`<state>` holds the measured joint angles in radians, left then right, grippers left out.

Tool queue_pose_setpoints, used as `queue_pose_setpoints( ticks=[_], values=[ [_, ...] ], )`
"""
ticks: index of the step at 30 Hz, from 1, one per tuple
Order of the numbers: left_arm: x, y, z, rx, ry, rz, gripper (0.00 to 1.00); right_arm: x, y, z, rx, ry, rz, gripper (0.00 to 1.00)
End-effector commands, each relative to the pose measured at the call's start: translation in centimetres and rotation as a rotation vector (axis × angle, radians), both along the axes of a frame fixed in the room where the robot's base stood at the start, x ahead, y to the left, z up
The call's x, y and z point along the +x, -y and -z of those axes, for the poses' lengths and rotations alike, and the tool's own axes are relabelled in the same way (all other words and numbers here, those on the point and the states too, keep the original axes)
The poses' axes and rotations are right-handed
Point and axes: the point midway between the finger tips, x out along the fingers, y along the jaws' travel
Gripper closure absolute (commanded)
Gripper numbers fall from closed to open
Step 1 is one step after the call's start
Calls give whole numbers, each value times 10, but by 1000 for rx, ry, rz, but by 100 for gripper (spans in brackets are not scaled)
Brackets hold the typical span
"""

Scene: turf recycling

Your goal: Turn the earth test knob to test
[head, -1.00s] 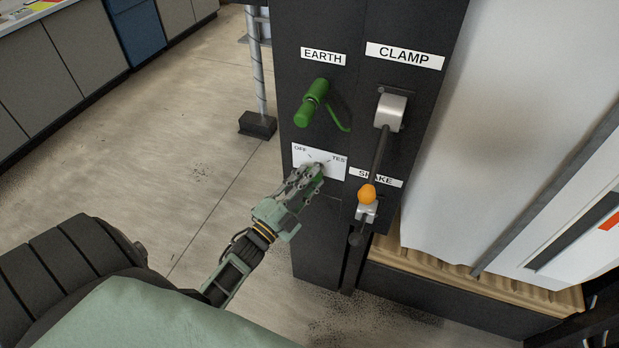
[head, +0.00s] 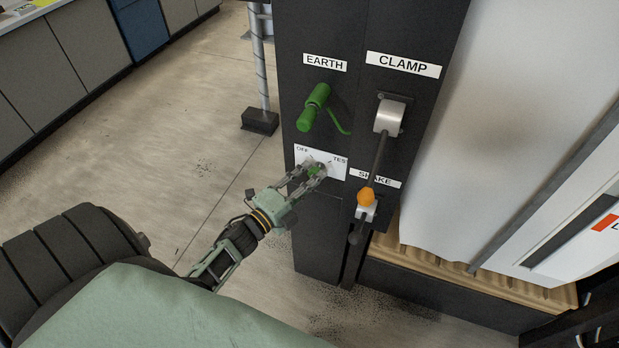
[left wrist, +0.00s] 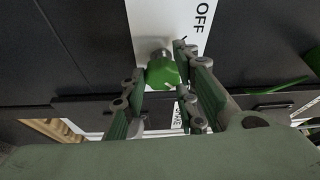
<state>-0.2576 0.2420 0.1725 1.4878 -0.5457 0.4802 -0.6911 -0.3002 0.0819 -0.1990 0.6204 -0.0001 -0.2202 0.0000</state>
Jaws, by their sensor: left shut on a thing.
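The earth test knob (head: 315,170) is small and green, on a white plate (head: 333,173) marked OFF at left and TEST at right, below the EARTH label. My left gripper (head: 311,174) is at the plate, its fingers on either side of the knob and shut on it. In the left wrist view the green knob (left wrist: 162,72) sits between the two fingers, on a metal shaft, beside the word OFF. The fingers partly cover the plate in the head view, so I cannot tell exactly where the knob points. My right gripper is not in view.
A green crank handle (head: 314,108) stands out above the plate. To its right is the clamp lever (head: 379,150), with an orange knob (head: 366,196) near the SHAKE label. Open floor (head: 190,150) lies left of the black panel (head: 318,235).

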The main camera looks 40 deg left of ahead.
Motion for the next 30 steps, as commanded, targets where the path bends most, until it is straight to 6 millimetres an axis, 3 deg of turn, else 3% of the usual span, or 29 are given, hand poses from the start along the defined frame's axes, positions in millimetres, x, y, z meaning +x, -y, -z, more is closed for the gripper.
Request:
queue_pose_setpoints(
  ticks=[1,9,10,14,30],
  values=[
    [-3,4,9,4,-17,6,99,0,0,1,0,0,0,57],
    [-4,4,10,4,-19,5,99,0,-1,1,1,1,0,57],
    [-4,4,10,4,-19,5,71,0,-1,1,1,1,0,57],
    [-3,4,9,3,-18,5,60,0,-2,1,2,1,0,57],
    [-7,1,4,1,-7,3,58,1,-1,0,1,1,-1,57]
  ],
)
